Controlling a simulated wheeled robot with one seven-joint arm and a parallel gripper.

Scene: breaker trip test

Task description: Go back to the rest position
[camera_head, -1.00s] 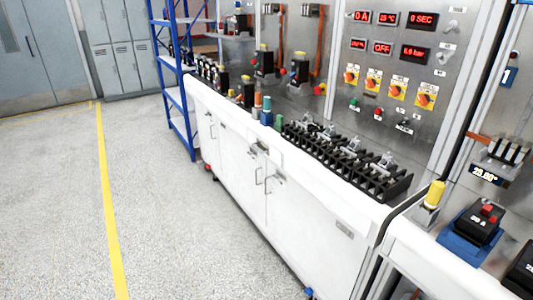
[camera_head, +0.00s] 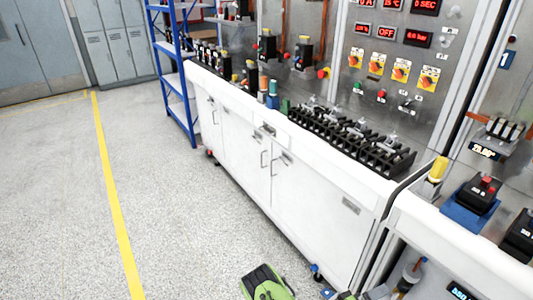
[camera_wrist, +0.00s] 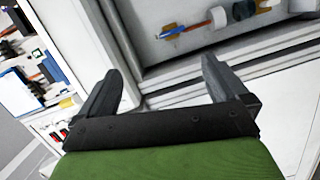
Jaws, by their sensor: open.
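My gripper (camera_wrist: 160,95) shows in the wrist view with its two dark fingers spread apart and nothing between them. Beyond the fingers are a pale frame edge and a grey panel. In the head view, a green and black part of my arm (camera_head: 268,284) shows at the bottom edge, low in front of the white cabinet (camera_head: 310,215). The fingertips cannot be made out in the head view.
A rack of black breaker holders (camera_head: 350,138) stands on the bench. A control panel with red displays (camera_head: 386,32) rises behind it. A black breaker on a blue base (camera_head: 470,205) is at right. A blue shelf (camera_head: 178,85) stands farther back. The floor at left is clear.

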